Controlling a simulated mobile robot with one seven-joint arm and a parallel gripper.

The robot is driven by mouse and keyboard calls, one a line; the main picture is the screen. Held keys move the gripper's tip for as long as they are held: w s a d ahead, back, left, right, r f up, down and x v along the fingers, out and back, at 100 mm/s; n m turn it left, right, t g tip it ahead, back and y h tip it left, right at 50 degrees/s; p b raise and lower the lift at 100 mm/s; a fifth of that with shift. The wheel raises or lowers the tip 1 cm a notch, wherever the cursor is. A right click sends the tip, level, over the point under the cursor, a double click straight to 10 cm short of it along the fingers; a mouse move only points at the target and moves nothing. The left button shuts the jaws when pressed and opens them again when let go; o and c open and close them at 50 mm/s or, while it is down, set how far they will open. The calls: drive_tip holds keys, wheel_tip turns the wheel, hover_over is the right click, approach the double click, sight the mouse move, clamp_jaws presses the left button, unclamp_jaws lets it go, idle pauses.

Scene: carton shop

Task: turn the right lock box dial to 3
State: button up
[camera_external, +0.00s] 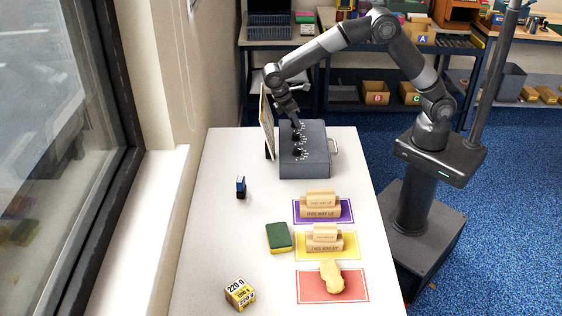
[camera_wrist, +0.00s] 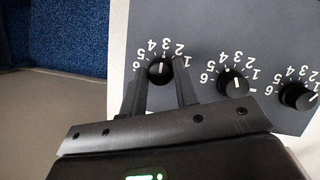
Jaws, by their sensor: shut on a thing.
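The grey lock box (camera_external: 315,165) stands on the white table with a row of black dials on top. My gripper (camera_external: 296,117) reaches down to the far end of that row. In the wrist view my gripper (camera_wrist: 160,90) has its two fingers on either side of the leftmost dial (camera_wrist: 160,70), shut on it. This is the right dial when the upside-down numbers are read upright. Its white mark points up, towards about 3; the exact setting is hard to tell. The middle dial (camera_wrist: 233,84) and the other end dial (camera_wrist: 298,96) are free of the fingers.
An upright board (camera_external: 267,122) stands just left of the lock box. A small blue item (camera_external: 241,187), a green sponge (camera_external: 278,237), wooden blocks on coloured mats and a yellow 220 g cube (camera_external: 239,294) lie nearer. The left side of the table is mostly clear.

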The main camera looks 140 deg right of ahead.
drive_tip(key=o, duration=1)
drive_tip(key=v, duration=1)
drive_tip(key=shift+w+r, duration=0.1)
drive_tip(key=shift+r, duration=0.3)
